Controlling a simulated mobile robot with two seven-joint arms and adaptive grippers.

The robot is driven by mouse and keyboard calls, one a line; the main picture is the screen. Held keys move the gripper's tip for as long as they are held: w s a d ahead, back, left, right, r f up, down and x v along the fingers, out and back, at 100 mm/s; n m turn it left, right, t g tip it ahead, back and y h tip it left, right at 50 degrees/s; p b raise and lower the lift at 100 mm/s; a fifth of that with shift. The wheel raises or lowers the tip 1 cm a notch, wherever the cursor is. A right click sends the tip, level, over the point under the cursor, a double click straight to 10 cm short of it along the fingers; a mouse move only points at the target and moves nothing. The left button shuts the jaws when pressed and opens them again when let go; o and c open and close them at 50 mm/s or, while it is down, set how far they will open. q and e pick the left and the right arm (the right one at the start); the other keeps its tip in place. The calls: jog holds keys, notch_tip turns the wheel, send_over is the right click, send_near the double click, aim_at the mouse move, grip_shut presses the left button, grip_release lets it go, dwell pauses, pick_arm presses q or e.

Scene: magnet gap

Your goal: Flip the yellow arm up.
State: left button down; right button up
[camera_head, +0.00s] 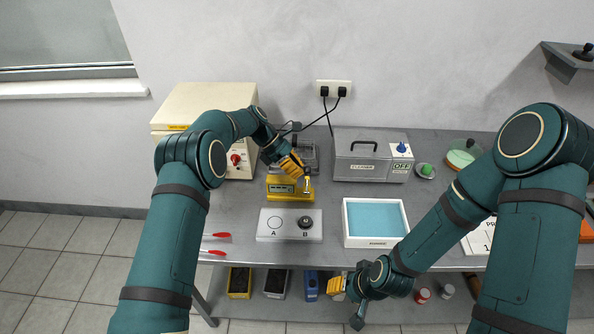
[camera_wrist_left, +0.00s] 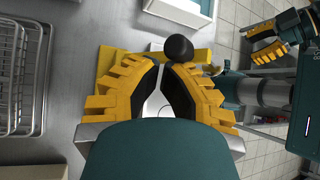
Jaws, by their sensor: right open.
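A yellow device (camera_head: 289,190) stands on the bench behind a white plate. In the left wrist view its yellow body (camera_wrist_left: 108,62) shows beyond the fingers, with a round black knob (camera_wrist_left: 179,48) just past the fingertips. Which part is the yellow arm is hard to tell, as my fingers cover much of it. My left gripper (camera_head: 296,172) is right above the device. In the wrist view its fingertips (camera_wrist_left: 161,70) are close together with a narrow gap; whether they hold anything is unclear. My right gripper (camera_head: 336,284) is open and empty in front of the bench edge.
The white plate (camera_head: 268,231) marked A and B carries a black puck (camera_head: 305,222) at B. A blue-lined white tray (camera_head: 375,242) is to its right. A grey box (camera_head: 370,171) and a cream box (camera_head: 186,105) stand behind. Red-handled tools (camera_head: 217,236) lie at left.

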pick_arm(q)
jog(key=shift+s+d+r, duration=0.1)
jog(key=shift+r, duration=0.15)
jog(key=w+a+r+b, duration=0.1)
jog(key=w+a+r, duration=0.1)
jog(key=a, duration=0.6)
jog(key=shift+a+r+b, duration=0.35)
jog(key=shift+r, duration=0.5)
jog(key=shift+s+f, duration=0.1)
